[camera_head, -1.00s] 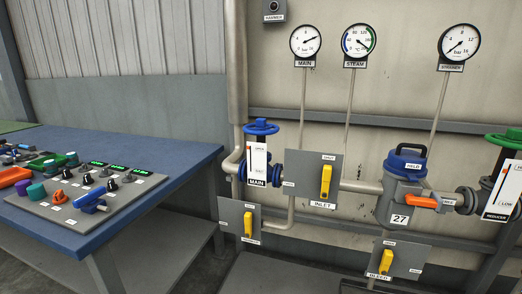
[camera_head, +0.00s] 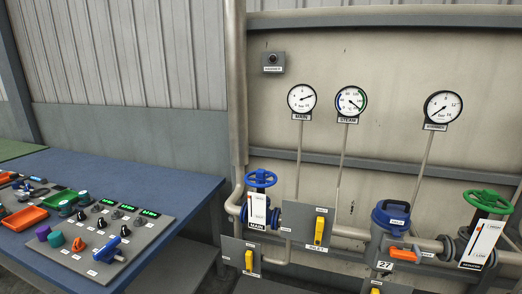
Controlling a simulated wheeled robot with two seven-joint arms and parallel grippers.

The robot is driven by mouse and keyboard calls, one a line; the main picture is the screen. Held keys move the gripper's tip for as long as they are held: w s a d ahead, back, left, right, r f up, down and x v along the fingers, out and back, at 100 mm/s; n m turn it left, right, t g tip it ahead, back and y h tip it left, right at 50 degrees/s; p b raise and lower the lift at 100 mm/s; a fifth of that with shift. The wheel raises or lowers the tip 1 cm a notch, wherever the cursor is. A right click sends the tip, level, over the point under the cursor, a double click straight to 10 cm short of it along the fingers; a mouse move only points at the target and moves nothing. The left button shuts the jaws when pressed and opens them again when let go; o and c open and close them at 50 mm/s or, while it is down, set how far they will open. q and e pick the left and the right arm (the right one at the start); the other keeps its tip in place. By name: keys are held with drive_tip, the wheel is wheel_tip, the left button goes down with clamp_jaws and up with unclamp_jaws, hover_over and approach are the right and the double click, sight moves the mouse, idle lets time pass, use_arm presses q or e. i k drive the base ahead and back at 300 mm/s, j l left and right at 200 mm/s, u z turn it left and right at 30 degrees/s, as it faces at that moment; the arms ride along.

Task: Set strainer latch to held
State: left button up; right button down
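The strainer (camera_head: 390,217) is a grey body with a blue lid, at the lower right on the pipe. Its latch is an orange handle (camera_head: 405,254) on a grey plate at the front, lying nearly level. A small label (camera_head: 397,223) sits above the handle, reading HELD as far as I can make out, and another small label is to its right. A plate marked 27 (camera_head: 385,266) is below. Neither of my grippers is in view.
Left of the strainer are the yellow inlet handle (camera_head: 319,231) and a blue handwheel (camera_head: 260,179). A green handwheel (camera_head: 488,201) is to its right. Gauges (camera_head: 442,107) hang above. A blue table (camera_head: 150,185) with a control panel (camera_head: 150,240) fills the left.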

sight(415, 254)
drive_tip(key=z, duration=0.35)
drive_tip(key=k+l+z, duration=0.1)
drive_tip(key=z, duration=0.25)
drive_tip(key=l+z, duration=0.1)
drive_tip(key=z, duration=0.25)
drive_tip(key=k, duration=0.05)
